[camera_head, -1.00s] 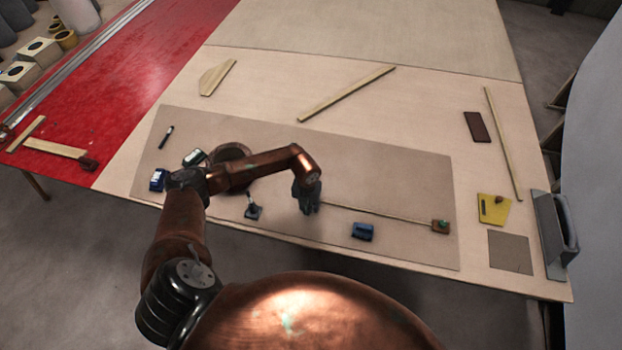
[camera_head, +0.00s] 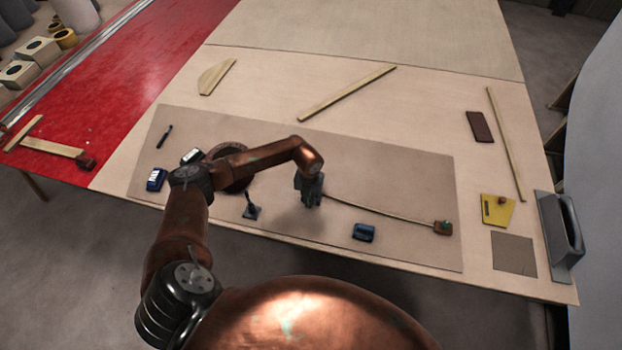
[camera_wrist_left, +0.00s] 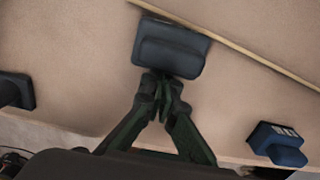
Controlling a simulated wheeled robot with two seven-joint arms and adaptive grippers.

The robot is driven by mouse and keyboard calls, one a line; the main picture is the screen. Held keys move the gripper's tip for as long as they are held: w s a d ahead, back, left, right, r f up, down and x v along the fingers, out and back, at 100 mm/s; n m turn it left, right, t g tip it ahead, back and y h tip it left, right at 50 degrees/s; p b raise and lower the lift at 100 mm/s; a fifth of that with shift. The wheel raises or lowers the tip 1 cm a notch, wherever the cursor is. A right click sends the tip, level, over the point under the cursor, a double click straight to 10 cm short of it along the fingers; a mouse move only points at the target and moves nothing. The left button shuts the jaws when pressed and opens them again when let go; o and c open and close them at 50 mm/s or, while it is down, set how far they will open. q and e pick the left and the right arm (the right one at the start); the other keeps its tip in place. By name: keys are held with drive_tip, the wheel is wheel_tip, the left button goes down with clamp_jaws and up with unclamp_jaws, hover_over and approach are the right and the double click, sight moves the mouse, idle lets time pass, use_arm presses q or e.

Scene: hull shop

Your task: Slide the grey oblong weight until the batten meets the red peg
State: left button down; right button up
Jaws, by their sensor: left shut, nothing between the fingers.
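My left gripper (camera_head: 309,195) is shut and empty over the brown mat. In the left wrist view its fingertips (camera_wrist_left: 167,84) are at the near long side of the grey oblong weight (camera_wrist_left: 168,48), seemingly touching it. The weight lies against or very close to the thin wooden batten (camera_wrist_left: 245,52), which runs along its far side. In the head view the gripper hides most of the weight. I cannot make out the red peg. My right gripper is not in view.
A blue weight (camera_head: 363,232) sits right of the gripper, and a dark weight with an upright stem (camera_head: 251,212) sits left. The mat (camera_head: 400,170) is clear beyond the batten.

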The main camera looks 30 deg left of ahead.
use_arm(q)
drive_tip(key=shift+w+a+b, duration=0.25)
drive_tip(key=shift+w+b, duration=0.5)
drive_tip(key=shift+w, duration=0.25)
drive_tip(key=shift+w+a+b, duration=0.2)
drive_tip(key=shift+w+b, duration=0.5)
drive_tip(key=shift+w, duration=0.3)
drive_tip(key=shift+s+r, duration=0.1)
drive_tip(key=shift+s+d+r+p, duration=0.1)
drive_tip(key=shift+s+r+p, duration=0.2)
drive_tip(key=shift+p, duration=0.35)
drive_tip(key=shift+s+d+r+p, duration=0.1)
drive_tip(key=shift+s+d+p, duration=0.05)
drive_tip(key=shift+s+p, duration=0.4)
drive_tip(key=shift+s+d+r+p, duration=0.1)
drive_tip(key=shift+s+p, duration=0.45)
wheel_tip(320, 180, up, 8)
drive_tip(key=p, duration=0.5)
drive_tip(key=shift+f, duration=0.1)
